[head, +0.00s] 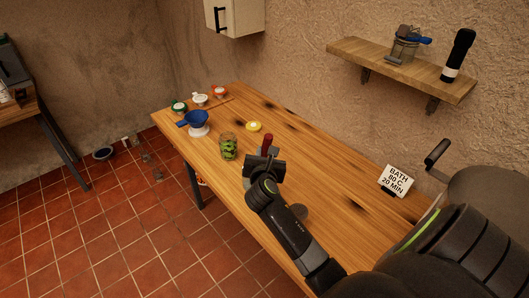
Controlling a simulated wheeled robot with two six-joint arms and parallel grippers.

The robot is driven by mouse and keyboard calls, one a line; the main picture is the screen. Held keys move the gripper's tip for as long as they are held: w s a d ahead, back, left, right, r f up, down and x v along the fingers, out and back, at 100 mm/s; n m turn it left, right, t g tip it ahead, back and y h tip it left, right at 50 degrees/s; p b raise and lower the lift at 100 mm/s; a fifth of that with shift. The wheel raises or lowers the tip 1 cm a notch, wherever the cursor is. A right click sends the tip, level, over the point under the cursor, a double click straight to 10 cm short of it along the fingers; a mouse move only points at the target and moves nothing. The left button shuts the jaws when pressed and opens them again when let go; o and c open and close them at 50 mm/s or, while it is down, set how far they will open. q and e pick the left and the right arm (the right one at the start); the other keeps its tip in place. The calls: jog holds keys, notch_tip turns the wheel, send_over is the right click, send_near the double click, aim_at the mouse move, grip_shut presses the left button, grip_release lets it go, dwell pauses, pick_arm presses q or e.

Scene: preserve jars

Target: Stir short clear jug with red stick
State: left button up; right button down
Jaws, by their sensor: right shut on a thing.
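My right gripper (264,164) is over the middle of the wooden table, shut on the red stick (267,141). The stick's dark red upper end stands up above the jaws, and its lower end is hidden by the gripper. A pale, clear edge (246,183) shows just left of and below the gripper; it may be the short clear jug, but most of it is hidden. I cannot tell whether the stick is inside it. My left gripper is not in view.
A glass jar with green contents (228,147) stands left of the gripper on the table (330,190). A "BATH 80 C 20 MIN" sign (396,181) stands at right.

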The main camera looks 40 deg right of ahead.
jog(key=shift+s+r+p, duration=0.1)
jog(key=shift+r+p, duration=0.45)
jog(key=shift+r, duration=0.2)
jog(key=shift+s+r+p, duration=0.15)
jog(key=shift+r+p, duration=0.5)
jog(key=shift+r, duration=0.9)
jog(key=shift+s+r, duration=0.15)
jog(key=shift+r, duration=0.75)
jog(key=shift+r, duration=0.1)
notch_tip(320, 180, up, 5)
send_over(266, 142)
jog(key=shift+s+a, duration=0.15)
jog(key=shift+s, duration=0.2)
